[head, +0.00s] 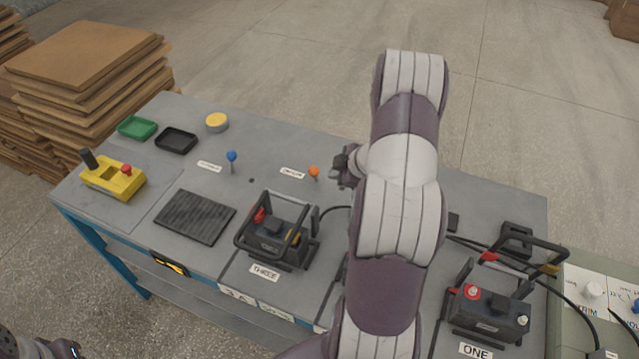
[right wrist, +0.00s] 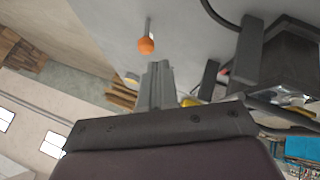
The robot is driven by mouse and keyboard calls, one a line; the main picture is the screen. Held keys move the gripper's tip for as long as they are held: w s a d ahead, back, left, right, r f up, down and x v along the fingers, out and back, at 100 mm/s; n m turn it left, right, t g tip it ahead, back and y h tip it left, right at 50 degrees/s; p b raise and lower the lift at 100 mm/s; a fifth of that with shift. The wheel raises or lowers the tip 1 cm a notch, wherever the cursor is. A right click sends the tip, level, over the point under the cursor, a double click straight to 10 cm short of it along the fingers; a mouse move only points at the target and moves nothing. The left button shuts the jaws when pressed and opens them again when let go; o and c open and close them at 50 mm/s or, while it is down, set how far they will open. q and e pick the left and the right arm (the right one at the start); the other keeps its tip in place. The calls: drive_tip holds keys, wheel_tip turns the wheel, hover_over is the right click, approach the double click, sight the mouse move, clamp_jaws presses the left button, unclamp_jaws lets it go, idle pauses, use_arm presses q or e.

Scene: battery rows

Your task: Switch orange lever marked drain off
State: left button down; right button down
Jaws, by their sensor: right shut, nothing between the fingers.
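The orange lever (head: 314,171) is a short stalk with a round orange knob, standing on the grey table behind the battery marked THREE. A white label (head: 292,173) lies just left of it, its text too small to read surely. My right gripper (head: 343,167) is just right of the orange knob, apart from it, shut and empty. In the right wrist view the orange lever (right wrist: 146,45) shows just beyond and left of the shut fingers (right wrist: 158,85). My left gripper does not show clearly; only a dark part of my body is at the lower left.
A blue-knobbed lever (head: 232,157) stands left of the orange one. The battery marked THREE (head: 275,235) with its raised handle stands in front. The battery marked ONE (head: 487,308) is at the right. A yellow control box (head: 113,180) and black mat (head: 195,217) lie at left.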

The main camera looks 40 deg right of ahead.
sight(315, 174)
drive_tip(key=x, duration=1)
drive_tip(key=shift+w+a+r, duration=0.1)
drive_tip(key=shift+w+r, duration=0.05)
